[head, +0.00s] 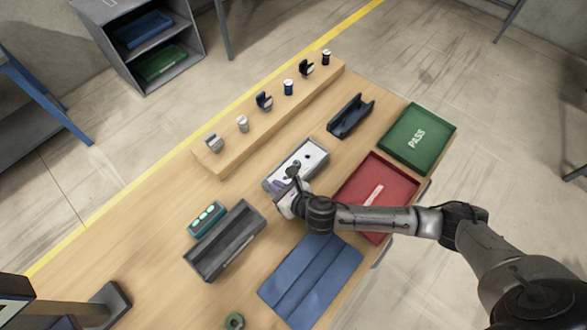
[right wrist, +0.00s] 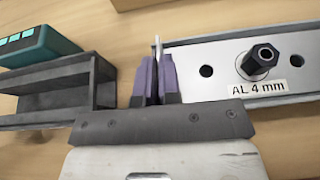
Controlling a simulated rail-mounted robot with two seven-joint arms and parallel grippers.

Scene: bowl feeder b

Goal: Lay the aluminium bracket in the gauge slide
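The aluminium bracket (right wrist: 225,85) appears as a pale plate with round holes, labelled "AL 4 mm", with a black hex post standing on it. In the head view the pale plate (head: 312,158) lies in a dark-sided holder at the table's middle. My right gripper (head: 284,190) is at its near left end. In the right wrist view its purple fingers (right wrist: 155,80) are close together around a thin, pale upright edge at the plate's end. The likely gauge slide is a grey open channel (head: 225,241), left of the gripper; it also shows in the right wrist view (right wrist: 55,90). My left gripper is not seen.
A teal display box (head: 207,219) stands beside the channel. A red tray (head: 345,195) and a green PASS tray (head: 440,118) lie right. A blue mat (head: 310,280) is in front, a dark cradle (head: 350,116) behind. A wooden ledge (head: 220,168) carries several small samples.

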